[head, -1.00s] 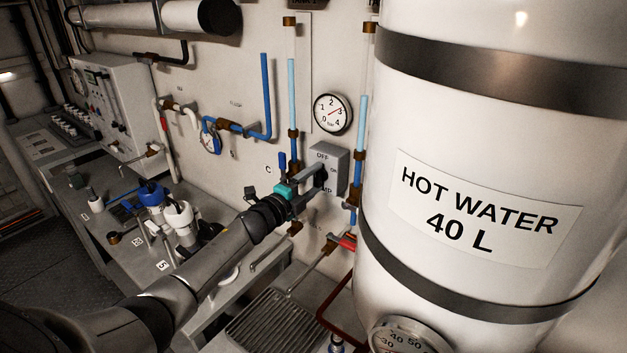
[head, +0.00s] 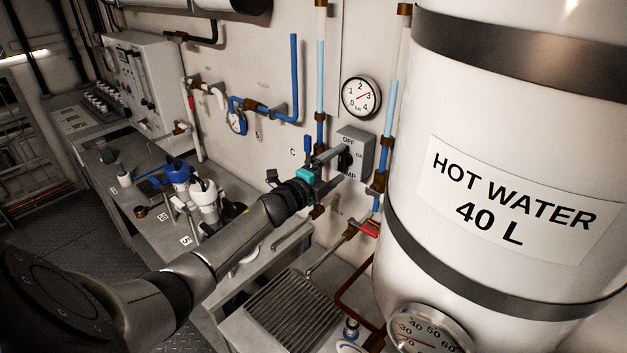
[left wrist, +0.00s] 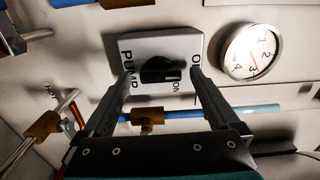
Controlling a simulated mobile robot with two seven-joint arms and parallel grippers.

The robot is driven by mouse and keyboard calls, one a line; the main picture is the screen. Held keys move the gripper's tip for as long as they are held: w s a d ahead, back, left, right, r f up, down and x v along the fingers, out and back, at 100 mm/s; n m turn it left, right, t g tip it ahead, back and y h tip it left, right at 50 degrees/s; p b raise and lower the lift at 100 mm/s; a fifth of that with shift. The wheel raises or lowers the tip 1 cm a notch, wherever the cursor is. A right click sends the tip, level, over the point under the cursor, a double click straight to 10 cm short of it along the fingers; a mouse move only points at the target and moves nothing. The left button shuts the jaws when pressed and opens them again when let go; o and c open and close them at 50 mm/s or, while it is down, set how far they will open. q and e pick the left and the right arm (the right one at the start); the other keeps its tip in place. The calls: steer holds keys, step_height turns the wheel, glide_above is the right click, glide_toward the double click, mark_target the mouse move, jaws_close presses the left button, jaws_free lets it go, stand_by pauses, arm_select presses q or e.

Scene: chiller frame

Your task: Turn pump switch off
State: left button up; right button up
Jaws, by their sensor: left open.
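The pump switch (head: 364,147) is a grey box on the wall with a black knob (head: 346,159), beside the hot water tank. It also shows in the left wrist view (left wrist: 187,45), with the labels OFF, ON and PUMP and its black knob (left wrist: 158,69). A light mark on the knob faces the OFF/ON side; I cannot tell exactly which label it points at. My left gripper (head: 332,168) is open in front of the box. In the wrist view its fingers (left wrist: 160,78) stand apart on either side of the knob; contact is not clear.
The hot water tank (head: 480,120) fills the right. A pressure gauge (head: 361,97) is above the switch. Vertical pipes (head: 320,75) run close to the box on the left. A red-handled valve (head: 368,229) is below. A workbench (head: 150,222) with bottles stands left.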

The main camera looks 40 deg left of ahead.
arm_select(q)
steer(key=s+a, duration=0.1)
steer(key=s, duration=1.3)
steer(key=shift+s+b, duration=0.25)
steer(key=shift+b, duration=0.05)
